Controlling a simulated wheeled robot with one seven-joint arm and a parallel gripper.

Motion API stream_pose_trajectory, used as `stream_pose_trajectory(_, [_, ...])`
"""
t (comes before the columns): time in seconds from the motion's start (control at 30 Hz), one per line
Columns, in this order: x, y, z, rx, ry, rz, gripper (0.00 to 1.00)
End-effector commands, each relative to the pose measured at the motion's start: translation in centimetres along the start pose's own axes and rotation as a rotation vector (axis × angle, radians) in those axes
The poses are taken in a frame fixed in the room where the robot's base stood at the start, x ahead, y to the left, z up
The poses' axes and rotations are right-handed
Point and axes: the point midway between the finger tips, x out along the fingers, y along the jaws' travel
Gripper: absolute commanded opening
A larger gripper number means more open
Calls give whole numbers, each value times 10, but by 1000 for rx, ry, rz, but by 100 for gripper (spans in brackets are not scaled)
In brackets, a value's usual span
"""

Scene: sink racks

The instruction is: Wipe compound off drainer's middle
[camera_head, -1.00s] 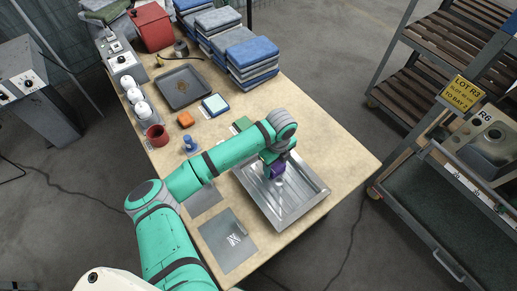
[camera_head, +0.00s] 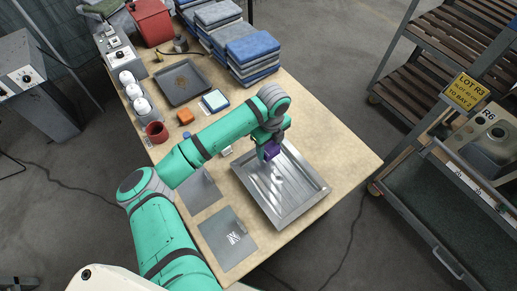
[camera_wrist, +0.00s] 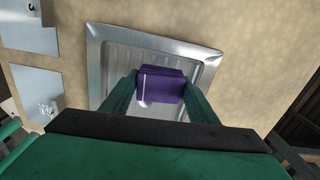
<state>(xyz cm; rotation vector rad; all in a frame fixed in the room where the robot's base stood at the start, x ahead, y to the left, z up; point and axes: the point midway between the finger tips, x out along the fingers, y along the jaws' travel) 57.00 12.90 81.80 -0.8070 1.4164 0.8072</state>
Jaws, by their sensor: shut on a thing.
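The metal drainer (camera_head: 305,205) lies on the bench, a shallow ribbed tray with a raised rim. It also shows in the wrist view (camera_wrist: 97,60), partly hidden by my gripper. My gripper (camera_head: 268,140) is shut on a purple block-like pad (camera_head: 272,151) over the drainer's far end. In the wrist view the purple pad (camera_wrist: 162,84) sits between both green fingers. I cannot tell whether it touches the drainer. Pale streaks show on the drainer's middle (camera_head: 279,187); I cannot tell compound from glare.
Metal plates (camera_head: 226,238) lie left of the drainer. A grey tray (camera_head: 182,84), an orange block (camera_head: 185,117), a red mug (camera_head: 156,132) and stacked cloths (camera_head: 250,58) stand farther back. Bare bench lies right of the drainer (camera_head: 335,150).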

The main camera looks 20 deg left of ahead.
Motion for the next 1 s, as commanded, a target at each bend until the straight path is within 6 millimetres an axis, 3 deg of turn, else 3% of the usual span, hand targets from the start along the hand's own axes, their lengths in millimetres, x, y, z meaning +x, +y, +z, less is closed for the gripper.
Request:
stream_pose_trajectory(0.3, [-25, -3, -3, 9, 0, 0, 26])
stream_pose_trajectory(1.0, [-25, -8, -6, -45, 0, -3, 26])
